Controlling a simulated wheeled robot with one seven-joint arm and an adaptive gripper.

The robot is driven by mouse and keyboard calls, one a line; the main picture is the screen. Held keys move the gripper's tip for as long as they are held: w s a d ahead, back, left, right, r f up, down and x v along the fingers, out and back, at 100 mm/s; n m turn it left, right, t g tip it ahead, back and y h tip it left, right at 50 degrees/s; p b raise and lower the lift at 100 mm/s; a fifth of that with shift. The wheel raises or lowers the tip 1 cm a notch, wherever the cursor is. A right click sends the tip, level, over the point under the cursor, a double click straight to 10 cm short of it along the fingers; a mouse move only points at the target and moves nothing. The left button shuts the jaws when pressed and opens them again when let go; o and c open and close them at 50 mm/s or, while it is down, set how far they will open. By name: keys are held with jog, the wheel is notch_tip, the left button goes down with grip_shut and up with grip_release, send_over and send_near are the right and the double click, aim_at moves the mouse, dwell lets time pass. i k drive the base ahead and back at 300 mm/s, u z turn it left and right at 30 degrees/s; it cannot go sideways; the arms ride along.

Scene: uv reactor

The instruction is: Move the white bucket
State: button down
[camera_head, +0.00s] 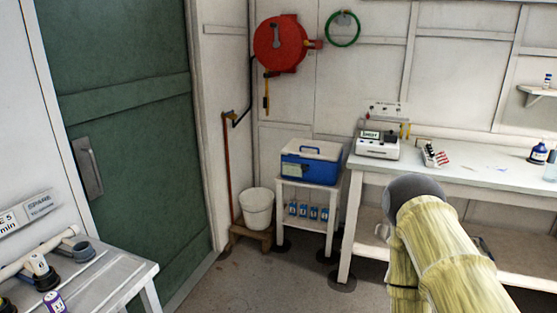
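The white bucket (257,210) stands upright in the corner, to the right of the green door and left of the small white stand. It rests on a low wooden base (250,236). Nothing visible is in front of it. My arm, in a yellowish cover with a dark grey rounded part, rises from the lower right, well right of the bucket and apart from it. My gripper is not in view.
A white stand (333,194) with a blue cooler (311,162) is close to the bucket's right. A long white workbench (470,180) runs along the right wall. A grey table (105,280) is at lower left. The floor (245,282) before the bucket is clear.

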aim_at(256, 204)
jog(key=i, duration=3.4)
jog(key=u, duration=1.15)
